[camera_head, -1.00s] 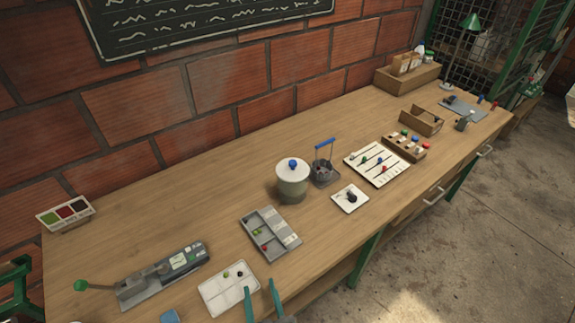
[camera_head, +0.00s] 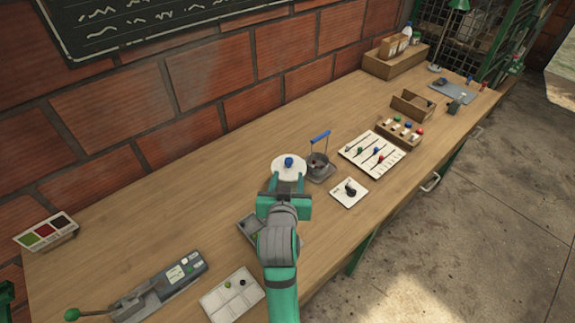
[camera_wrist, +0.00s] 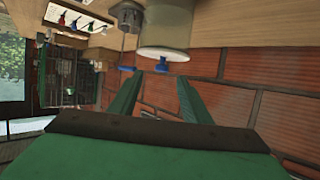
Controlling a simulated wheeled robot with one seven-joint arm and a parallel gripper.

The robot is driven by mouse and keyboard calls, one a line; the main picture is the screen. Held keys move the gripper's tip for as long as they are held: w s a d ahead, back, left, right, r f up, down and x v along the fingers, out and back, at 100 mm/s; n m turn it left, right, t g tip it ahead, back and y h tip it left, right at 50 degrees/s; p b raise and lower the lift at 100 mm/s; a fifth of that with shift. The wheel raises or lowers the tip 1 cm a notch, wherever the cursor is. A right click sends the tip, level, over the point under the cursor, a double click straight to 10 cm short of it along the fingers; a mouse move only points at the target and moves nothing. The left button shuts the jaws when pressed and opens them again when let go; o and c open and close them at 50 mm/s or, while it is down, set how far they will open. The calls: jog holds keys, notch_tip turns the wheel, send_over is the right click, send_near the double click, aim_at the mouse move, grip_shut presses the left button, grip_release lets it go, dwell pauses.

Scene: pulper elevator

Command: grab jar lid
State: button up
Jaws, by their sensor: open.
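The white jar lid (camera_head: 289,161) with its blue knob sits on the jar, near the middle of the bench. In the wrist view, which is upside down, the lid (camera_wrist: 163,53) shows its edge and the blue knob points down the picture. The pale grey-green jar (camera_wrist: 168,22) is under the lid, and in the head view my gripper mostly hides it. My gripper (camera_head: 287,181) is open and empty at the near side of the lid. In the wrist view, the knob appears between or just beyond the fingertips (camera_wrist: 160,74); contact is not visible.
A grey pot with a blue-topped handle (camera_head: 319,166) stands close to the jar's right. A grey compartment tray (camera_head: 246,229) is partly behind my arm.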

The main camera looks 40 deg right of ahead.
aim_at(289, 161)
jog(key=x, duration=0.4)
jog(key=shift+w+d+f, duration=0.1)
jog(key=shift+w+d, duration=0.05)
jog(key=shift+w, duration=0.15)
jog(key=shift+r+x, duration=0.2)
jog(key=shift+x, duration=1.2)
jog(key=shift+r+x, duration=0.25)
jog(key=shift+x, duration=1.15)
jog(key=shift+w, duration=0.2)
grip_shut()
